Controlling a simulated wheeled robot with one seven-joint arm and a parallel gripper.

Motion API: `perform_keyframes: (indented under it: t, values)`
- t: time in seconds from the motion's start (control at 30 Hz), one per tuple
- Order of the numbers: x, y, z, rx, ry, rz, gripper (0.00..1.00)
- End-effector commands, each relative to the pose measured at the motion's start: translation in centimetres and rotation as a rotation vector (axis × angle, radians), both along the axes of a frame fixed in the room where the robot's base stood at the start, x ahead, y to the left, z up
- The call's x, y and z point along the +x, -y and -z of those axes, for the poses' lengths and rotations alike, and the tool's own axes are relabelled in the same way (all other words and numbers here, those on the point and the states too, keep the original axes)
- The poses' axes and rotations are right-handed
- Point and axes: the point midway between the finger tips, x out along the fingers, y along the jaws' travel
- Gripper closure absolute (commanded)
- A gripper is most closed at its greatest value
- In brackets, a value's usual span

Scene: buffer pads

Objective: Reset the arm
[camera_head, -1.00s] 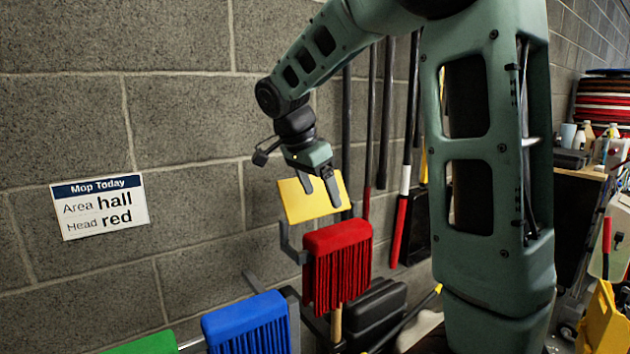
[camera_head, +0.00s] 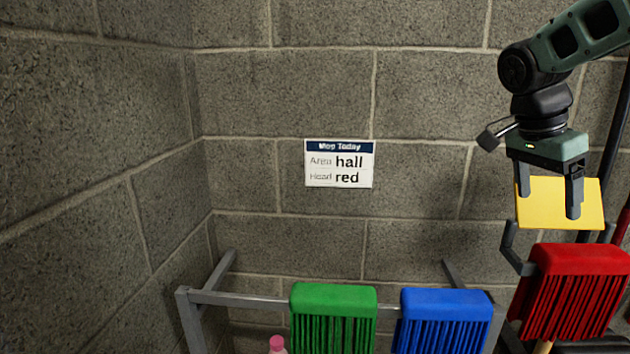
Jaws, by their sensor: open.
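My gripper (camera_head: 548,200) is at the right of the view, pointing down with its two fingers apart. Nothing shows between the fingers. A yellow panel (camera_head: 590,205) shows just behind the fingers; whether they touch it I cannot tell. My arm reaches in from the upper right corner. A red mop head (camera_head: 580,290) hangs below and to the right of my gripper, apart from it.
A green mop head (camera_head: 333,318) and a blue mop head (camera_head: 445,320) hang on a grey metal rack (camera_head: 245,298). A white sign (camera_head: 339,165) on the block wall reads "Mop Today, Area hall, Head red". A pink-capped bottle (camera_head: 277,345) shows at the bottom. The space left of my gripper is clear.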

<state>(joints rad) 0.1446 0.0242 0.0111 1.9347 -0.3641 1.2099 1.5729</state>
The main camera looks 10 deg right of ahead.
Motion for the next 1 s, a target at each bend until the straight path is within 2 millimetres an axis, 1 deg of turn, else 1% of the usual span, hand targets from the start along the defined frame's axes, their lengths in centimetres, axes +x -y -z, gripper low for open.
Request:
perform_keyframes:
  t: [0.03, 0.07, 0.1, 0.17, 0.2, 0.27, 0.3, 0.37, 0.4, 0.43, 0.5, 0.6, 0.7, 0.8, 1.0]
  values:
    - [0.0, -2.9, 1.2, 0.033, -0.025, -0.142, 0.22]
    - [-0.1, -4.7, 1.9, 0.057, -0.042, -0.239, 0.22]
    - [-0.5, -7.3, 3.0, 0.087, -0.066, -0.381, 0.22]
    - [-1.4, -11.4, 4.7, 0.131, -0.101, -0.605, 0.22]
    - [-2.3, -13.9, 5.8, 0.159, -0.123, -0.757, 0.22]
    - [-4.1, -17.6, 7.5, 0.195, -0.155, -0.985, 0.22]
    - [-5.5, -19.9, 8.5, 0.216, -0.175, -1.136, 0.22]
    - [-7.9, -22.9, 10.0, 0.240, -0.202, -1.355, 0.22]
    - [-9.5, -24.5, 10.9, 0.252, -0.219, -1.494, 0.22]
    - [-10.7, -25.6, 11.5, 0.259, -0.229, -1.593, 0.22]
    - [-13.4, -27.5, 12.8, 0.269, -0.250, -1.797, 0.22]
    - [-16.5, -29.1, 14.2, 0.272, -0.273, -2.021, 0.22]
    - [-18.4, -29.7, 15.0, 0.269, -0.286, -2.157, 0.22]
    - [-19.2, -30.0, 15.3, 0.264, -0.290, -2.221, 0.22]
    - [-19.2, -30.0, 15.4, 0.264, -0.292, -2.231, 0.22]
